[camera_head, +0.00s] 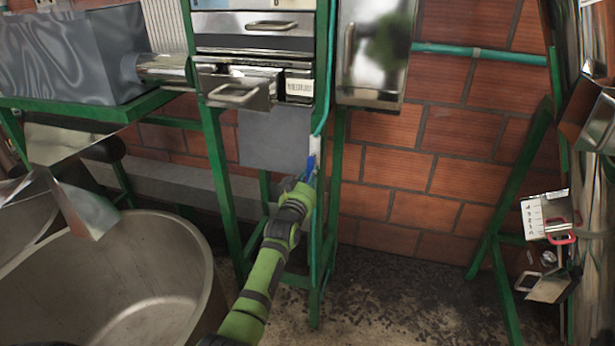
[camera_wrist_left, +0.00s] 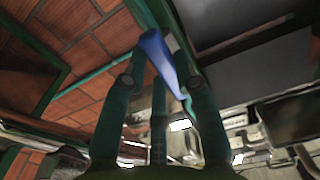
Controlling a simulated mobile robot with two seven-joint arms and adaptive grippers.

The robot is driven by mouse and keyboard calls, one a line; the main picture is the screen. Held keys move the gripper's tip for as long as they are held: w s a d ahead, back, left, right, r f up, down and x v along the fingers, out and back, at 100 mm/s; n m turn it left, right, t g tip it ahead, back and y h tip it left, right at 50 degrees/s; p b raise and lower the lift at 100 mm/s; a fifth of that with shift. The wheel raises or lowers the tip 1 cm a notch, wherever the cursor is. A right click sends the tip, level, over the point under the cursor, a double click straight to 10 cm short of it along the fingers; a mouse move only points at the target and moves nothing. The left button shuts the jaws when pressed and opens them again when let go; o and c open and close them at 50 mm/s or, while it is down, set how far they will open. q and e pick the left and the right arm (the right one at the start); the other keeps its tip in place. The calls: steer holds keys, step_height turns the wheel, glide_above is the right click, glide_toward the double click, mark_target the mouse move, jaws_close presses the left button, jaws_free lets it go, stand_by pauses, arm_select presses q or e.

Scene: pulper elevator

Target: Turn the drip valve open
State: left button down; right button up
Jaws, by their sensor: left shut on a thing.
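The drip valve shows as a blue lever handle (camera_head: 311,162) on a thin green pipe, by a green frame post in the middle of the head view. My left gripper (camera_head: 307,179) is at the handle, with my green arm reaching up to it from below. In the left wrist view the blue handle (camera_wrist_left: 160,58) lies slanted between the dark fingers of my left gripper (camera_wrist_left: 165,82), which is shut on it. The valve body is mostly hidden. My right gripper is not in view.
A large round metal tub (camera_head: 125,275) stands at lower left. A steel drawer unit (camera_head: 250,25) and a steel box (camera_head: 372,50) sit above the valve. A brick wall (camera_head: 400,190) is behind. Green legs flank the arm; the floor (camera_head: 400,310) to the right is clear.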

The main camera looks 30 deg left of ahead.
arm_select(q)
steer(key=shift+d+n, duration=0.1)
steer(key=shift+n, duration=0.3)
steer(key=c, duration=0.9)
jaws_free()
steer(key=shift+c, duration=0.2)
steer(key=v, duration=1.2)
